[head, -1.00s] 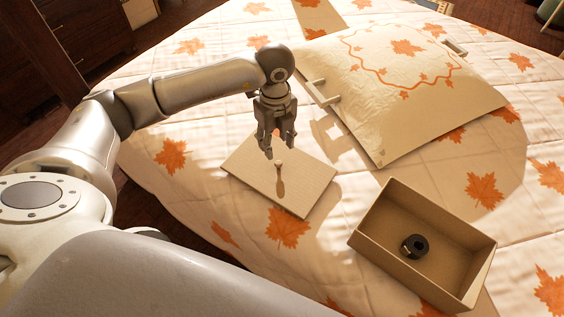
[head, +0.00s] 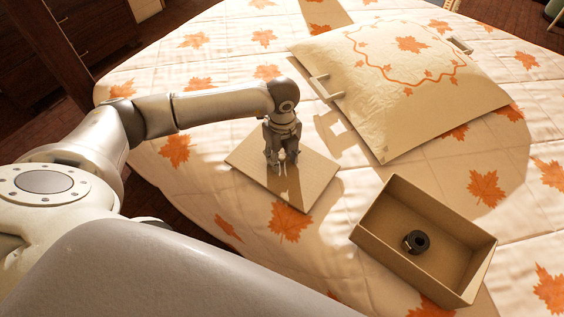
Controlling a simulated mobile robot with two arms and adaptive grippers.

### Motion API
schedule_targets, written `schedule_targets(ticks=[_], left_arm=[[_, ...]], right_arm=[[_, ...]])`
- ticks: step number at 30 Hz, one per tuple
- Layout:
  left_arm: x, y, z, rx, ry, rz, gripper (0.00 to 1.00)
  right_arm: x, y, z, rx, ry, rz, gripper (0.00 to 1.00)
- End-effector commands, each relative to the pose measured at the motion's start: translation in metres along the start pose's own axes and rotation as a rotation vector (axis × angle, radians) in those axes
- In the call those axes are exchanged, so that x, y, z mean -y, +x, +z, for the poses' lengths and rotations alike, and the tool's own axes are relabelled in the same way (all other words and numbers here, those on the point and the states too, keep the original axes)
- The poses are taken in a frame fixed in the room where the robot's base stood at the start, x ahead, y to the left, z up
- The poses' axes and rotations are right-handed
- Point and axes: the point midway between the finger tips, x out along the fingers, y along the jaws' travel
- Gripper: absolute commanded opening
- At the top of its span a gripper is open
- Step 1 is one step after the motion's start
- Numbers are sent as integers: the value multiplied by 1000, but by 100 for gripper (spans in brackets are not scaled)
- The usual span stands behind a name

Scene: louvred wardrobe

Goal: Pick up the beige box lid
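The beige box lid (head: 311,190) lies flat on the bed, left of the open beige box (head: 374,232), with a small pale knob at its middle. My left gripper (head: 283,164) points down over the lid, its fingertips low around the knob. The fingers look apart, one on each side of the knob, which is partly hidden between them. The lid rests on the quilt. My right gripper is not in view.
A dark round object (head: 416,242) lies inside the box. A large pillow (head: 400,90) with an orange border lies behind, with small white handle-like pieces at its edges. The leaf-patterned quilt (head: 225,65) is mostly clear on the left.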

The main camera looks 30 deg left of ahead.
Motion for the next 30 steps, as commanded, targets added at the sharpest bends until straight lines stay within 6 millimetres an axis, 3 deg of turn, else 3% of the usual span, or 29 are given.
schedule_targets(ticks=[1, 8, 20, 27, 30], left_arm=[[0, 0, 0, 0, 0, 0, 30], [0, 0, 0, 0, 0, 0, 1], [0, -4, 0, 1, 0, -2, 0], [1, -30, 1, 2, 2, -4, 0], [-6, -48, -12, 0, 6, -5, 0]], right_arm=[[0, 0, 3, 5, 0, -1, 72], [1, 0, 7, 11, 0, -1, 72], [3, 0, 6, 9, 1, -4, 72], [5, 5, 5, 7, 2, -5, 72], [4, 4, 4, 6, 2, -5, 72]])
